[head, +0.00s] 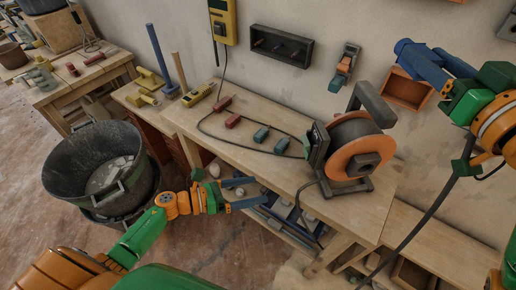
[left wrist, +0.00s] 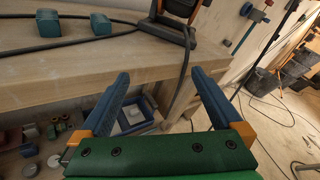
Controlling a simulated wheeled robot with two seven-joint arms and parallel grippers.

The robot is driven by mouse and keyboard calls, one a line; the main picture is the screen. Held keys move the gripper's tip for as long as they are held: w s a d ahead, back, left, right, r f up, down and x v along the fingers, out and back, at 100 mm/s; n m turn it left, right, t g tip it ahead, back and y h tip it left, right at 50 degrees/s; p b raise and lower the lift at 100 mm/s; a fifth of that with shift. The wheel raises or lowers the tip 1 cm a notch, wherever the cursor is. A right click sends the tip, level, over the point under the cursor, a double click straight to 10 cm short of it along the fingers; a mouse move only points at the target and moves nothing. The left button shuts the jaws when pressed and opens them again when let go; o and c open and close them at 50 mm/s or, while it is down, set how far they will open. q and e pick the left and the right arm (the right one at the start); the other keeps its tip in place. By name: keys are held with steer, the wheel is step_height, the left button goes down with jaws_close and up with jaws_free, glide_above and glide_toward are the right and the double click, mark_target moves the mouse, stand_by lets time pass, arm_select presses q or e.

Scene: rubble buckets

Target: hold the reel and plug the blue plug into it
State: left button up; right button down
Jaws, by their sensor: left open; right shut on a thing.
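The reel (head: 360,150), an orange and black drum in a dark frame, stands upright on the workbench near its right end. Its dark foot (left wrist: 165,30) shows at the top of the left wrist view. My left gripper (head: 244,192) is open and empty in front of the bench edge, left of the reel and apart from it. Its two blue fingers (left wrist: 159,95) are spread wide. My right gripper (head: 418,62) is up by the wall, right of and above the reel. It is shut on what looks like the blue plug, which is hard to tell from the blue fingers.
Two teal blocks (head: 262,134) and two red ones (head: 233,121) lie on the workbench (head: 270,170) beside a black cable loop. Another cable (head: 425,220) hangs below my right gripper. A black bucket (head: 60,165) stands at the left. A lower shelf holds bins (left wrist: 133,117).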

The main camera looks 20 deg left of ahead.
mark_target(308, 145)
arm_select(q)
steer(key=w+d+r+m+g+h, duration=0.1)
steer(key=w+r+m+h, duration=0.15)
steer(key=r, duration=0.45)
steer(key=w+r+m+h, duration=0.1)
steer(key=r+m, duration=0.3)
steer(key=r, duration=0.2)
steer(key=x, duration=1.1)
steer(key=shift+d+r, duration=0.1)
steer(key=shift+d, duration=0.3)
steer(key=shift+c, duration=0.2)
jaws_close()
